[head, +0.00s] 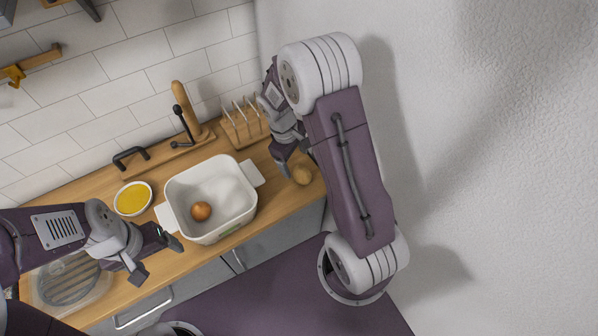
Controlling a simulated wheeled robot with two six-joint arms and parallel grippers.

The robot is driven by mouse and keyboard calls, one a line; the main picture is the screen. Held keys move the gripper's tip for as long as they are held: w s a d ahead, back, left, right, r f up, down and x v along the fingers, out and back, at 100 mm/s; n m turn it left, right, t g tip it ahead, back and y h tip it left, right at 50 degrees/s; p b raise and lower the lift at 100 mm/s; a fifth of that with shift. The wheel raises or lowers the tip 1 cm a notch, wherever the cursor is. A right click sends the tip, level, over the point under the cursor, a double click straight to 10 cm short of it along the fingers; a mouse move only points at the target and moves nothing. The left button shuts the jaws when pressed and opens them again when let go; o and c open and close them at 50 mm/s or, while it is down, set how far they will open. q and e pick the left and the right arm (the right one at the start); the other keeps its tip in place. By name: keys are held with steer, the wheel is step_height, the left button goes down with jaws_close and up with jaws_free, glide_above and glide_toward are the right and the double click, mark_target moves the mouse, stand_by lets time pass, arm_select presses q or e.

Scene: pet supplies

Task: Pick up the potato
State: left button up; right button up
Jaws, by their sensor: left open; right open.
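A tan, roundish potato (302,175) lies on the wooden counter at the right, close to the grey wall. My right gripper (290,162) is open just above and to the left of the potato, pointing down towards the counter. One finger shows clearly; the other is partly hidden, and I cannot tell whether either touches the potato. My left gripper (157,259) is open and empty over the front of the counter, below the white basin (232,226).
The basin holds an orange-brown round item (201,211). A bowl of yellow contents (133,198) stands left of it. A wooden rack (243,127) and a dark tap (184,125) are behind. A clear container (72,283) sits at the lower left.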

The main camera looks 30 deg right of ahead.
mark_target(300, 171)
steer(key=f, duration=0.1)
steer(key=d+f, duration=0.1)
steer(key=f, duration=0.2)
steer(key=shift+w+d, duration=0.2)
steer(key=shift+d, duration=0.2)
steer(key=shift+s+f+p, duration=0.1)
steer(key=shift+f+p, duration=0.25)
steer(key=shift+p, duration=0.1)
step_height(300, 171, down, 4)
steer(key=shift+d+r+p, duration=0.1)
steer(key=shift+r+p, duration=0.05)
steer(key=shift+p, duration=0.15)
steer(key=shift+d+f, duration=0.2)
steer(key=shift+a+r, duration=0.1)
steer(key=c, duration=1.6)
arm_select(q)
steer(key=shift+w+d+r, duration=0.2)
steer(key=shift+d+r, duration=0.15)
steer(key=shift+r, duration=0.4)
